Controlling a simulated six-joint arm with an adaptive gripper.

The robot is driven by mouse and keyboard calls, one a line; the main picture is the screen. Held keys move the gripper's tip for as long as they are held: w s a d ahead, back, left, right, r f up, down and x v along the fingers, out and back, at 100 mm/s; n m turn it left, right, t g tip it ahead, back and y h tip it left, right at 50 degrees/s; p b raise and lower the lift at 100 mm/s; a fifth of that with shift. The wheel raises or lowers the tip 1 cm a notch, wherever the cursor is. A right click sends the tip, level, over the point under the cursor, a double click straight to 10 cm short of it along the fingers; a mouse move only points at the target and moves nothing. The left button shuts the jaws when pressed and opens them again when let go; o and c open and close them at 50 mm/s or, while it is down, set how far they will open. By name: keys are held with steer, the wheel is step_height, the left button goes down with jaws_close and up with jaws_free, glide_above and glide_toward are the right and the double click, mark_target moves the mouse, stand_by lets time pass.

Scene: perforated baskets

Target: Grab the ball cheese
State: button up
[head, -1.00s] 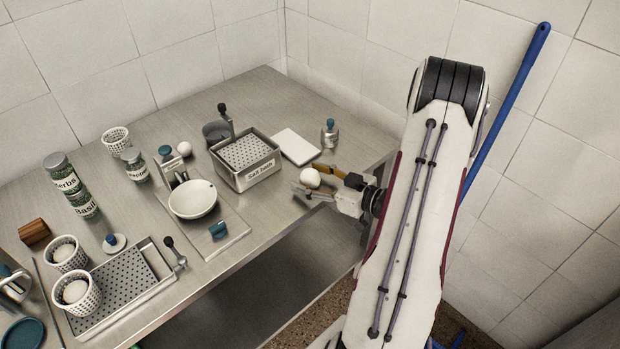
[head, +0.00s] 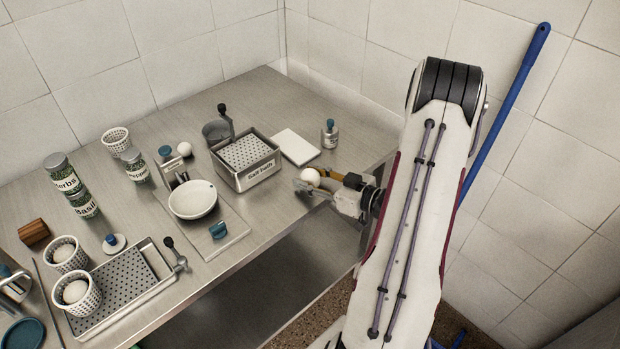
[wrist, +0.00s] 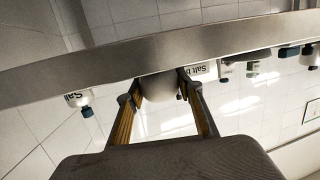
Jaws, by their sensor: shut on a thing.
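A white ball cheese (head: 310,177) is at the right front edge of the steel table, in front of the salt bath. My gripper (head: 313,183) reaches it from the right and is shut on it. In the wrist view the same ball (wrist: 160,90) sits between my two fingertips, its lower part in shade. I cannot tell whether it still touches the table. Other white balls are a loose one (head: 184,149) behind the scale and two in perforated baskets (head: 90,300) at the left.
The salt bath box (head: 247,176) stands left of my gripper, with a white board (head: 297,147) and a small bottle (head: 329,134) behind the ball. A white bowl (head: 193,201) is farther left. The table's front edge runs just under my gripper.

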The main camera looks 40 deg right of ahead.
mark_target(309, 172)
steer(key=shift+r, duration=0.15)
steer(key=shift+r, duration=4.85)
